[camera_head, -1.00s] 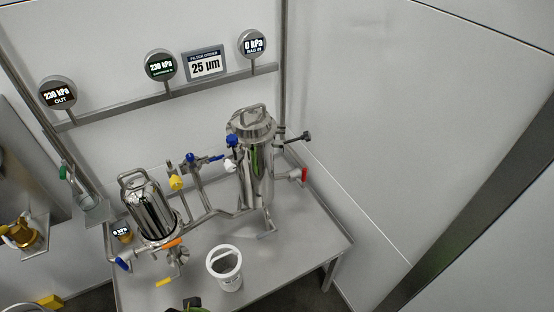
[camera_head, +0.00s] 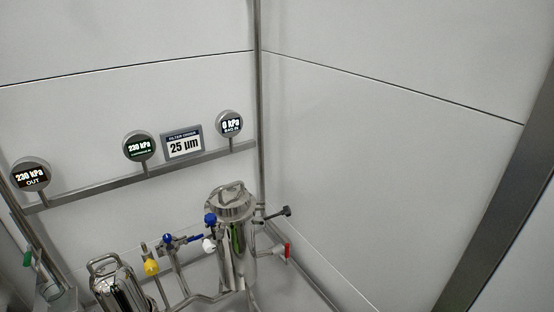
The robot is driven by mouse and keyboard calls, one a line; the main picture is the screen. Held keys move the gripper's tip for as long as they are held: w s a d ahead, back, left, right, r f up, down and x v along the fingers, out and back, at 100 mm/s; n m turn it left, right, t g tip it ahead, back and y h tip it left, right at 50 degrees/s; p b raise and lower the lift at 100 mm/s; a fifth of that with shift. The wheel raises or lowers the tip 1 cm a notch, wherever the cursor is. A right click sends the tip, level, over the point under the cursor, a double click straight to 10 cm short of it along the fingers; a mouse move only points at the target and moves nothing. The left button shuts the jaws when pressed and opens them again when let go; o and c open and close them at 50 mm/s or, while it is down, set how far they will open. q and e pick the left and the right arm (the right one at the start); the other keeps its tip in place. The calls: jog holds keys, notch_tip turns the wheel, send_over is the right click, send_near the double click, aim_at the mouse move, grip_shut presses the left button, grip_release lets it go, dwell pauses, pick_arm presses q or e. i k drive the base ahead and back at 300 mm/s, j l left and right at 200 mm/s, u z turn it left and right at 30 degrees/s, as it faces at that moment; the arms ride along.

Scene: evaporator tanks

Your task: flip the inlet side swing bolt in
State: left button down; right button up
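A tall steel filter housing (camera_head: 236,255) stands upright on the bench at the lower middle, its round lid (camera_head: 230,200) on top with a handle. A dark-knobbed bolt (camera_head: 283,212) sticks out to the right from near the lid's rim; I cannot tell whether it is the inlet side swing bolt. A blue knob (camera_head: 210,219) and a white knob (camera_head: 209,245) sit at the housing's left side. Neither of my grippers is in view.
A second steel vessel (camera_head: 118,285) is cut off by the bottom edge. Between the vessels are a yellow knob (camera_head: 151,267) and blue-handled valves (camera_head: 168,239). A red handle (camera_head: 288,252) juts out at right. Gauges and a 25 µm sign (camera_head: 183,144) hang on a wall rail.

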aim_at(275, 215)
jog(key=i+l+z, duration=0.2)
jog(key=l, duration=0.15)
jog(key=i+l+z, duration=0.15)
jog(key=l, duration=0.25)
jog(key=i+l+z, duration=0.2)
jog(key=l, duration=0.15)
jog(key=k, duration=0.1)
